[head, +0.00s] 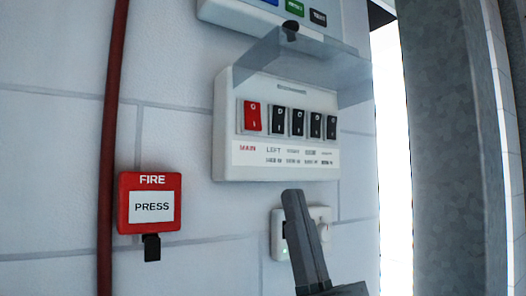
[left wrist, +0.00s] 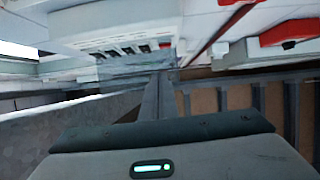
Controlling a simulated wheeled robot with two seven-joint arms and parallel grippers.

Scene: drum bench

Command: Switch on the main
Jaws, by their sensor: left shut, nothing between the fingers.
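The white switch panel (head: 225,125) is on the wall with one red rocker switch (head: 252,117) above the red word MAIN. Several black rockers (head: 297,122) stand to its right. I cannot tell which end of the red rocker is pressed in. A clear flap (head: 300,58) sticks out from the panel's top, raised clear of the rockers. My left gripper (head: 293,195) is shut and empty, below the panel's lower edge and right of the red rocker in the head view. In the left wrist view its fingers (left wrist: 160,90) point towards the panel (left wrist: 120,25). My right gripper is not in view.
A red FIRE box (head: 150,203) marked PRESS is on the wall at lower left, beside a red pipe (head: 110,120). A small white box with a knob (head: 323,232) is partly behind my left gripper. Another panel (head: 240,14) is above. A grey column (head: 440,150) stands at right.

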